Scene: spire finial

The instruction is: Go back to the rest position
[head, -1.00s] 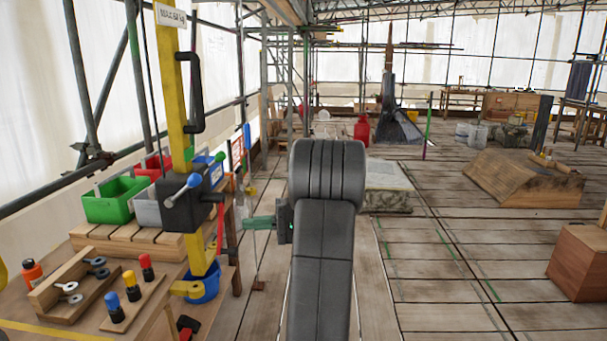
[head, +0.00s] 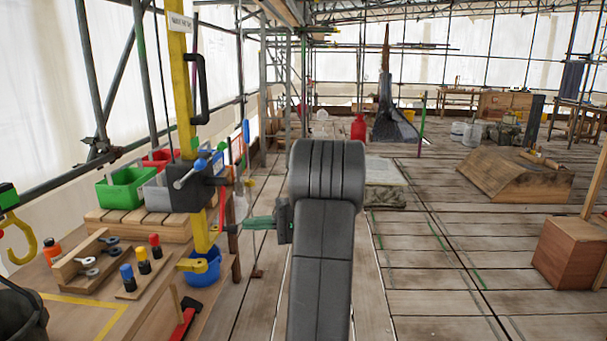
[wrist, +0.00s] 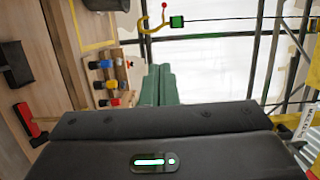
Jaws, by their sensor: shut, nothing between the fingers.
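My gripper (head: 258,223) shows left of my dark arm in the head view, its green fingers pointing left towards the workbench. In the wrist view its two green fingers (wrist: 161,85) lie side by side, shut with nothing between them. My arm is folded in front of the camera and hides part of the floor. The gripper is in free air and appears apart from the bench and the yellow post (head: 178,75).
The workbench (head: 80,305) at left carries green (head: 126,189) and red bins, a winch (head: 197,187), bottles and tools. A yellow hook (head: 20,242) hangs at far left. A wooden box (head: 570,252) stands right. Plank floor right of my arm is largely open.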

